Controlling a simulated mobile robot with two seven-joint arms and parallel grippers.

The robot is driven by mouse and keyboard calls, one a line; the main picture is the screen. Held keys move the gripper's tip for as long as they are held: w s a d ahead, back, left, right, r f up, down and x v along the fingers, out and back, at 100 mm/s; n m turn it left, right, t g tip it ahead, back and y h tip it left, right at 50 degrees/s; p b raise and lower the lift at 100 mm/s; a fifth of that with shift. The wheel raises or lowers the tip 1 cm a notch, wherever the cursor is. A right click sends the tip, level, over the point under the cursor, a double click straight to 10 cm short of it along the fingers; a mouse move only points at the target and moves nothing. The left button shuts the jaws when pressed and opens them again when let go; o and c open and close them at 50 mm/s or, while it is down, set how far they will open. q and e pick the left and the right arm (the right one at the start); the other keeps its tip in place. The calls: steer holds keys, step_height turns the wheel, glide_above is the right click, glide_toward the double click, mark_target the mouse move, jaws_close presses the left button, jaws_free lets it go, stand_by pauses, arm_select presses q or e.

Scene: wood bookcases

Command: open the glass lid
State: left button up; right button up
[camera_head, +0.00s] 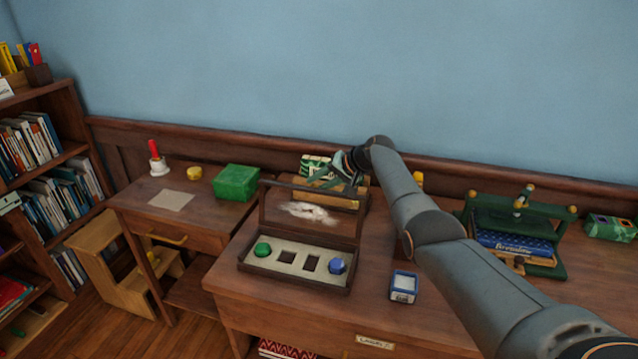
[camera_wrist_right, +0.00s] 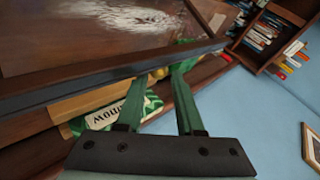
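The glass lid (camera_head: 312,213) belongs to a dark wood-framed case (camera_head: 345,290) on the desk. The lid stands raised, roughly upright, at the back of the case; a whitish smear shows on its pane. In the right wrist view the lid's pane (camera_wrist_right: 95,40) and dark frame bar (camera_wrist_right: 100,78) cross the upper left. My right gripper (camera_head: 345,165) is behind and above the lid's upper right corner. In the wrist view its two green fingers (camera_wrist_right: 162,78) are apart with nothing visibly held, close to the frame bar; contact cannot be told. My left gripper does not show.
In the case are a green piece (camera_head: 262,249), a blue piece (camera_head: 337,266) and two square holes. A green box (camera_head: 236,182) stands left, a small blue-white box (camera_head: 404,286) right. Books and a patterned box (camera_head: 315,165) are behind the lid. A green press (camera_head: 520,235) stands farther right.

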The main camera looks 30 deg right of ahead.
steer(key=o, duration=0.3)
steer(key=shift+a+f, duration=0.1)
steer(key=p+v, duration=0.1)
steer(key=v, duration=1.1)
steer(key=shift+s+r, duration=0.15)
steer(key=shift+r, duration=0.1)
steer(key=shift+s+f, duration=0.1)
stand_by(0.4)
